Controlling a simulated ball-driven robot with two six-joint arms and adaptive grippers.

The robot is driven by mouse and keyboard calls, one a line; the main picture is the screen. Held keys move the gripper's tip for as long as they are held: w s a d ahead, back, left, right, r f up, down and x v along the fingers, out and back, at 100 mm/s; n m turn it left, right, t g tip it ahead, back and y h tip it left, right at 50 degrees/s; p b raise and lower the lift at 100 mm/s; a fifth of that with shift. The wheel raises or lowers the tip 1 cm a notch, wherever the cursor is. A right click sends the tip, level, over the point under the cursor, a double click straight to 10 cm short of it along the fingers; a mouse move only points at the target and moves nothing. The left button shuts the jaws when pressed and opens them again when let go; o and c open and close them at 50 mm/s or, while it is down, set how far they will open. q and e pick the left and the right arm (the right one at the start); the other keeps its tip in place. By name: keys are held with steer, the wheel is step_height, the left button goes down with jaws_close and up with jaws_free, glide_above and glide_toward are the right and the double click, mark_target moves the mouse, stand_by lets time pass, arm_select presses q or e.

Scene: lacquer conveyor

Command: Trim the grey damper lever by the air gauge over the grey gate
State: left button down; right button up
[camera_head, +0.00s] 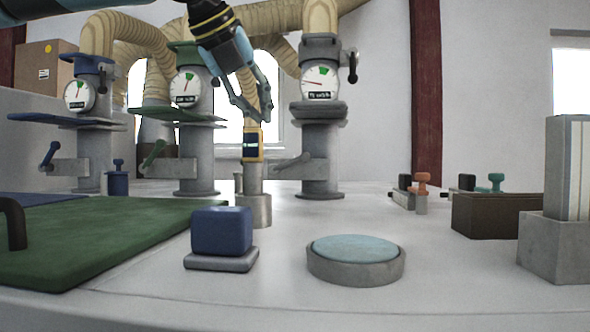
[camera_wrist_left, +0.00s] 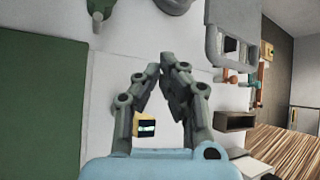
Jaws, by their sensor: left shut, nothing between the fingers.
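The grey gate (camera_head: 320,155) is a grey column at the back centre in the head view. Its round air gauge (camera_head: 320,83) has a green mark at the top and a needle pointing left. A dark damper lever (camera_head: 353,68) stands upright just right of the gauge. A lower grey lever (camera_head: 292,161) juts left from the column. My left gripper (camera_head: 266,112) is shut and empty, pointing down, left of the gauge and apart from the lever. Its fingertips (camera_wrist_left: 168,62) come together in the left wrist view. My right gripper is out of view.
A yellow-framed display (camera_head: 253,144) stands on a post below my left gripper. Green-topped (camera_head: 186,88) and blue-topped (camera_head: 79,95) gauge columns stand left. A blue block (camera_head: 221,230) and round pad (camera_head: 356,247) are in front. A brown box (camera_head: 495,215) is right.

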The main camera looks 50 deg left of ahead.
mark_target(290, 163)
arm_select(q)
steer(key=shift+m, duration=0.5)
steer(key=x, duration=2)
steer(key=shift+s+f+b, duration=0.1)
steer(key=shift+f+b, duration=0.15)
steer(key=shift+b, duration=0.05)
steer(key=r+p, duration=0.1)
steer(key=a+r+p, duration=0.1)
steer(key=r, duration=0.1)
steer(key=shift+a+r, duration=0.1)
steer(key=shift+r, duration=0.15)
steer(key=shift+s+a+r+p, duration=0.15)
steer(key=shift+s+r+p, duration=0.05)
steer(key=shift+r+p, duration=0.1)
steer(key=shift+w, duration=0.1)
steer(key=shift+w, duration=0.1)
